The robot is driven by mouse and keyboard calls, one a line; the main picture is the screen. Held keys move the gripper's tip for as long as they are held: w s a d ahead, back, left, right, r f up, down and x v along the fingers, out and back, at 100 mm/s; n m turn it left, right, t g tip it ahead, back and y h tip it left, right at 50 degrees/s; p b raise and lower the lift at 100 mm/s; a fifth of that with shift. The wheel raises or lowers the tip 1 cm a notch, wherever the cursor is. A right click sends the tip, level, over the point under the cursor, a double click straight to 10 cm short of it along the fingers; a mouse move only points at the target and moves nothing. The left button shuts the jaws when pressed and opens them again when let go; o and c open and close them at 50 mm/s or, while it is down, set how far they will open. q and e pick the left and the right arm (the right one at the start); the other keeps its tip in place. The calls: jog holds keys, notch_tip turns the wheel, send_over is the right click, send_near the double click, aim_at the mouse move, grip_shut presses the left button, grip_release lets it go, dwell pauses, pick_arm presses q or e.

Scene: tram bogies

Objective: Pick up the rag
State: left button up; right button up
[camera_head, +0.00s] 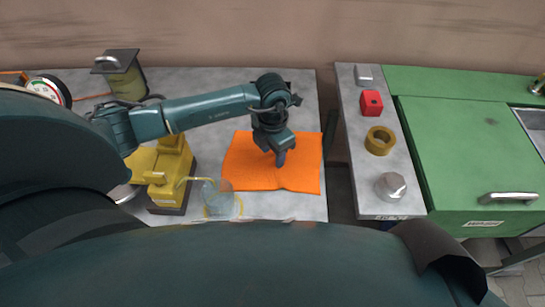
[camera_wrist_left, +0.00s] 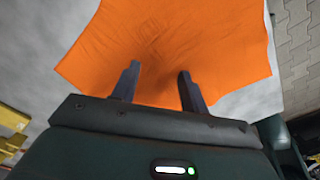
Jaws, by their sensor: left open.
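The orange rag (camera_head: 240,173) lies spread flat on the grey table, near its right edge. In the left wrist view the rag (camera_wrist_left: 190,40) fills the upper middle, with slight creases. My left gripper (camera_head: 281,160) is over the rag's middle, pointing down. In the left wrist view its two fingers (camera_wrist_left: 156,85) are apart with only the rag behind them. I cannot tell whether the fingertips touch the cloth. My right gripper shows in neither view.
A yellow device (camera_head: 165,175) and a clear cup (camera_head: 217,198) stand left of the rag. A gap separates this table from a narrow grey top (camera_head: 365,195) with a red block (camera_head: 371,103), a brass ring (camera_head: 380,141) and a metal nut (camera_head: 391,186). A green cabinet (camera_head: 460,150) is at right.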

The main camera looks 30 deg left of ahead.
pick_arm(q)
jog(key=shift+s+f, duration=0.1)
jog(key=c, duration=0.7)
